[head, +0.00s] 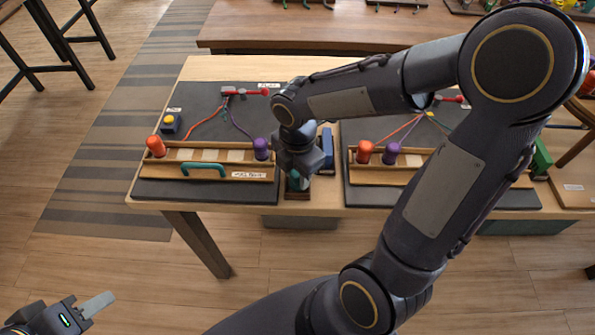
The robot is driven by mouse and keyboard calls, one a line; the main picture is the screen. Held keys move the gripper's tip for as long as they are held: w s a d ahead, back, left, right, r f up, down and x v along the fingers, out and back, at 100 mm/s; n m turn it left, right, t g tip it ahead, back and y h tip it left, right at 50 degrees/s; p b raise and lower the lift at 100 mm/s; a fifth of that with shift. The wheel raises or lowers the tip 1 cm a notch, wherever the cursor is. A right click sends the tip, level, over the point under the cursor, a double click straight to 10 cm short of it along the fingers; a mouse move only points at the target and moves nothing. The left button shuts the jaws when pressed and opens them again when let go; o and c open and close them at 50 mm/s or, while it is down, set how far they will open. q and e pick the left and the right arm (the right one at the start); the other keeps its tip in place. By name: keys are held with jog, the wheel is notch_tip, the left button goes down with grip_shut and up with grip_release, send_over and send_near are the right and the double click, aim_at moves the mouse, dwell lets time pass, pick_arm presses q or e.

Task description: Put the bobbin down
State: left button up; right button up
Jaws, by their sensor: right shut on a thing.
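My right gripper (298,176) points down between the two braiding boards, shut on a teal thing (292,180), probably a bobbin, mostly hidden by the fingers. It is at a small dark brown holder (298,194) at the table's front edge; whether it touches the holder I cannot tell. On the left board, an orange bobbin (155,146) and a purple bobbin (261,149) stand at opposite ends of a wooden rack (215,172). On the right board, another orange bobbin (364,152) and purple bobbin (390,155) stand close together. My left gripper (97,304) is low at the left, away from the table; its finger gap is unclear.
A red clamp (240,92) holds the left cords. A yellow-topped button box (171,123) and a blue block (327,147) are nearby. My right arm covers much of the right board. A second table (300,30) stands behind.

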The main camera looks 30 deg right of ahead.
jog(key=shift+f, duration=0.25)
jog(key=o, duration=1)
jog(key=shift+r, duration=0.15)
jog(key=shift+r, duration=0.3)
notch_tip(320, 180, up, 11)
jog(key=p, duration=0.2)
jog(key=s+m+t+y, duration=0.1)
jog(key=s+m+t, duration=0.1)
jog(key=s+m, duration=0.2)
jog(key=s+m+t+y, duration=0.1)
jog(key=s+m, duration=0.3)
jog(key=m, duration=0.7)
jog(key=s+a+m+t+y, duration=0.1)
jog(key=s+m+t, duration=0.1)
jog(key=m, duration=0.5)
jog(key=shift+s+f+t+y, duration=0.15)
jog(key=shift+s+y, duration=0.05)
jog(key=shift+s, duration=0.25)
jog(key=shift+s+f+t+y, duration=0.15)
jog(key=shift+s+y, duration=0.05)
jog(key=shift+s, duration=0.25)
